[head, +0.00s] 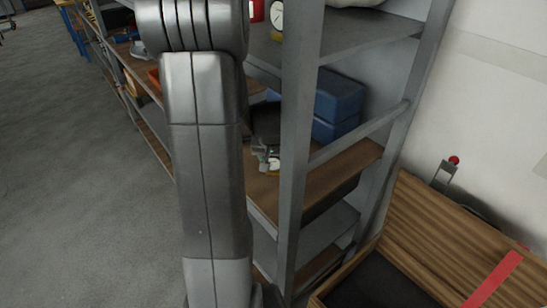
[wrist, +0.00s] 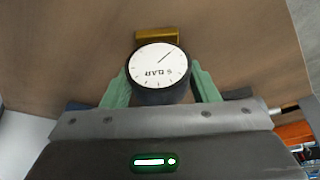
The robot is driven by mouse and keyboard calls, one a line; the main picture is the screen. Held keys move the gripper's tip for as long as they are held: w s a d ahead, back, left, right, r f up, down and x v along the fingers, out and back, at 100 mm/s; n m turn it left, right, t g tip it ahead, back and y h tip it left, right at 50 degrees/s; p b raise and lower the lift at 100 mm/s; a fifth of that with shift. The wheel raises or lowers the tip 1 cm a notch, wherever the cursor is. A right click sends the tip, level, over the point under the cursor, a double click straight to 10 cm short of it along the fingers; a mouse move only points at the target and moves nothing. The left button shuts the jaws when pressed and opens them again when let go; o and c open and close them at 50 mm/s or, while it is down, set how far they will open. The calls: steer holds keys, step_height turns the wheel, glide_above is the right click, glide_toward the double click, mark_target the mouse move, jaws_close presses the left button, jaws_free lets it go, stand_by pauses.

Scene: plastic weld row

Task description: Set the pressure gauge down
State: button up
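The pressure gauge (wrist: 158,66) has a round white dial marked BAR, a dark body and a brass fitting at the top of the wrist view. My gripper (wrist: 158,82) has its two green fingers closed against both sides of the gauge body. Brown wooden shelf board (wrist: 60,50) fills the background behind it. In the head view my arm reaches into the shelf rack, and my gripper (head: 266,152) shows small over the wooden shelf (head: 325,185). I cannot tell whether the gauge touches the board.
A grey rack post (head: 297,120) stands close to my arm. Blue bins (head: 338,98) are at the back of the shelf. Another white-faced dial (head: 277,14) and a red item (head: 257,10) are on the shelf above. A wooden box (head: 440,235) stands at lower right.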

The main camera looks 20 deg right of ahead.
steer(key=o, duration=0.3)
steer(key=shift+r, duration=0.15)
steer(key=shift+r, duration=0.2)
steer(key=v, duration=0.7)
